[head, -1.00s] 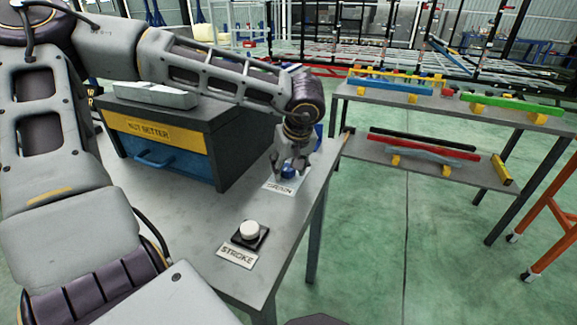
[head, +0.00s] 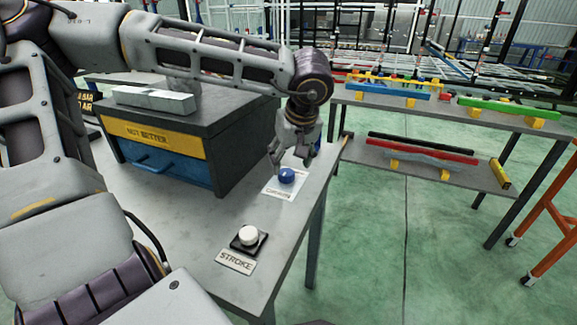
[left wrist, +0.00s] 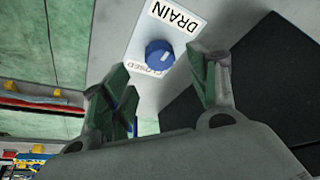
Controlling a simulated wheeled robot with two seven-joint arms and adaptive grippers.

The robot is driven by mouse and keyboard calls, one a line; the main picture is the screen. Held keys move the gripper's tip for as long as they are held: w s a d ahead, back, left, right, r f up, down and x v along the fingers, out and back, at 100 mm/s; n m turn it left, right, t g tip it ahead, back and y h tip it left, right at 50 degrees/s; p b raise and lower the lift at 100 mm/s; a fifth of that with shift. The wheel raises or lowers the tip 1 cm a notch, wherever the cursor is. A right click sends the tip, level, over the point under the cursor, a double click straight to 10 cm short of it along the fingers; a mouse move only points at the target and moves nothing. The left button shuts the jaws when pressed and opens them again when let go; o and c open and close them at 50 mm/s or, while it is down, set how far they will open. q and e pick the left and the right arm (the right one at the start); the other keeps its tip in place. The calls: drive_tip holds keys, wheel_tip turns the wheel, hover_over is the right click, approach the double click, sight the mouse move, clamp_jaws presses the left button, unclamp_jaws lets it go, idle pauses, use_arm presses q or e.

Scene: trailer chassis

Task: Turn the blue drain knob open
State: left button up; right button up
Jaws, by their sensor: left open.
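The blue drain knob (head: 287,175) sits on a white label plate near the right edge of the grey table. In the left wrist view the knob (left wrist: 159,54) shows a pale pointer mark, with the words DRAIN and CLOSED on its plate (left wrist: 190,18). My left gripper (head: 294,158) is open and empty, just above and behind the knob, apart from it. In the left wrist view its fingers (left wrist: 160,85) are spread, with the knob beyond the gap between them. My right gripper is not in view.
A white STROKE knob (head: 249,235) stands on the table nearer the front. The NUT SETTER box (head: 150,138) with a blue drawer stands to the left. A shelf (head: 455,103) with coloured bars stands at the right, across open green floor.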

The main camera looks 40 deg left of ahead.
use_arm(q)
drive_tip(key=v, duration=0.6)
drive_tip(key=shift+r, duration=0.1)
idle(0.6)
